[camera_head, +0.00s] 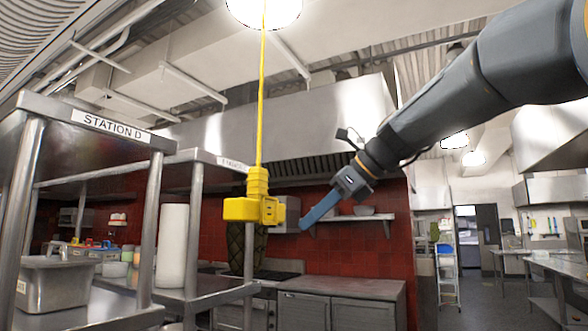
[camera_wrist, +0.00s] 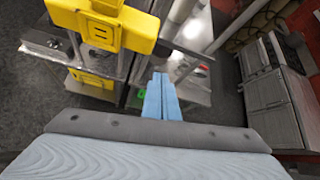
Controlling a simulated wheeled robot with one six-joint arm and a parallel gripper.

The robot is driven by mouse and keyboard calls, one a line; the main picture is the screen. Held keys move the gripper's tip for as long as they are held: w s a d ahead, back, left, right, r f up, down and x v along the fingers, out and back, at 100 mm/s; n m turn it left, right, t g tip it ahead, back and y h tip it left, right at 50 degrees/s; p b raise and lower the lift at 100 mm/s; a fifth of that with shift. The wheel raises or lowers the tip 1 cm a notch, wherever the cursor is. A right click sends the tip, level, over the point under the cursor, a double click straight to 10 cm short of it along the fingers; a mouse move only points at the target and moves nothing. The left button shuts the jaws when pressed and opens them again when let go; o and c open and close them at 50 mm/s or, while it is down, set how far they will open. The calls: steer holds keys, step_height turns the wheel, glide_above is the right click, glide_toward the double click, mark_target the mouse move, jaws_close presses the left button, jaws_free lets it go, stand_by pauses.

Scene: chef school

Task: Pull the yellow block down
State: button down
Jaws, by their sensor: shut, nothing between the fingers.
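The yellow block (camera_head: 254,208) hangs in the air on a yellow cord (camera_head: 261,110) that runs up toward a ceiling lamp. Small sockets show on its faces. In the wrist view the block (camera_wrist: 103,25) is at the upper left, close to the camera and cut off by the top edge. My gripper (camera_head: 306,226) is just right of the block in the head view, its blue fingers pointing down and left. In the wrist view the blue fingers (camera_wrist: 161,98) are together with nothing between them. They appear apart from the block, to its lower right.
A steel shelf marked "STATION D" (camera_head: 110,127) stands at the left, with a white roll (camera_head: 171,246) and a metal container (camera_head: 57,284) on its lower level. A steel counter (camera_head: 340,287) stands behind. Open floor (camera_head: 490,300) shows at the right.

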steer(key=s+a+r+m+y+p, duration=0.1)
steer(key=s+a+r, duration=0.1)
steer(key=r, duration=0.5)
steer(key=s+a+r+m+y, duration=0.1)
steer(key=s+a+r, duration=0.1)
steer(key=r, duration=0.5)
steer(key=a+f+b, duration=0.1)
steer(key=f+b, duration=0.1)
steer(key=w+a+f+b, duration=0.1)
steer(key=a+f+b, duration=0.1)
steer(key=w+a+f+b, duration=0.1)
steer(key=f+b, duration=0.1)
steer(key=shift+w+a, duration=0.1)
steer(key=shift+a, duration=0.1)
steer(key=shift+w+a+f, duration=0.15)
steer(key=shift+a+f, duration=0.2)
steer(key=shift+f, duration=0.1)
steer(key=shift+a+f, duration=0.1)
steer(key=shift+f, duration=0.4)
step_height(320, 180, down, 14)
steer(key=b, duration=0.8)
steer(key=shift+r, duration=0.15)
step_height(320, 180, down, 14)
steer(key=b, duration=0.7)
step_height(320, 180, down, 14)
steer(key=b, duration=0.7)
